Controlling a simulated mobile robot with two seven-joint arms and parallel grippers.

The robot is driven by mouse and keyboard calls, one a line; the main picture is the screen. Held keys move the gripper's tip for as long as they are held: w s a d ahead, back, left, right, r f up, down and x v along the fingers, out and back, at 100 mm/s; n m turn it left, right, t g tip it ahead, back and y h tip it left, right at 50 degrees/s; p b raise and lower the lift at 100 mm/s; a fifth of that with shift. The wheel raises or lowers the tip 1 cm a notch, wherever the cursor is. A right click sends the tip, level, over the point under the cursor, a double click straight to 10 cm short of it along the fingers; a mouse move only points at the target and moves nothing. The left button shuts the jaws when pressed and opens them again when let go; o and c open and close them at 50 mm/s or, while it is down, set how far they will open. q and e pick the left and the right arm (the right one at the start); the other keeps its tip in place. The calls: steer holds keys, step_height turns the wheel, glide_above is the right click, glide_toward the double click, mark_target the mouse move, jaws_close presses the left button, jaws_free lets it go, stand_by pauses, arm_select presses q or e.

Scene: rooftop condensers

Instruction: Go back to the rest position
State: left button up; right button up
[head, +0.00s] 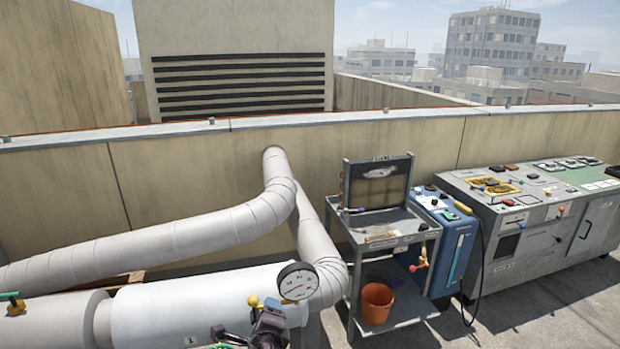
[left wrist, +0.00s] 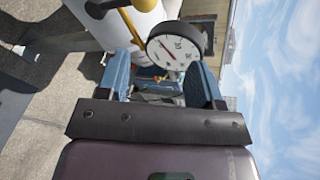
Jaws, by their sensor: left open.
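My left gripper (left wrist: 160,62) is open in the left wrist view, with its two blue-grey fingers apart and nothing held between them. In the head view a dark part (head: 268,327) at the bottom edge appears to be my left gripper, just below the round gauge; its fingers are hard to make out there. The white-faced pressure gauge (head: 297,282) stands on the white pipe section (head: 180,310). The gauge also shows beyond the fingers in the left wrist view (left wrist: 178,45). A yellow knob (head: 253,301) is left of the gauge. My right gripper is not in view.
Thick grey pipes (head: 170,240) run along the parapet (head: 350,130). A grey cart (head: 385,235) holds an orange bucket (head: 377,303) on its lower shelf. A blue unit (head: 453,245) and a grey workbench (head: 520,240) with tools stand at right. Floor is open at front right.

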arm_select(q)
steer(key=s+a+f+n+g, duration=0.1)
steer(key=s+a+f+n, duration=0.2)
steer(key=s, duration=0.7)
steer(key=s+a+f+n+g+h, duration=0.1)
steer(key=s+a+f+n, duration=0.3)
steer(key=s+a+n, duration=0.4)
steer(key=s+a+f+n, duration=0.4)
steer(key=s+a+n, duration=0.2)
steer(key=s+n, duration=0.3)
steer(key=s, duration=0.3)
steer(key=shift+g+h+b, duration=0.3)
steer(key=shift+g, duration=0.1)
steer(key=shift+c, duration=0.4)
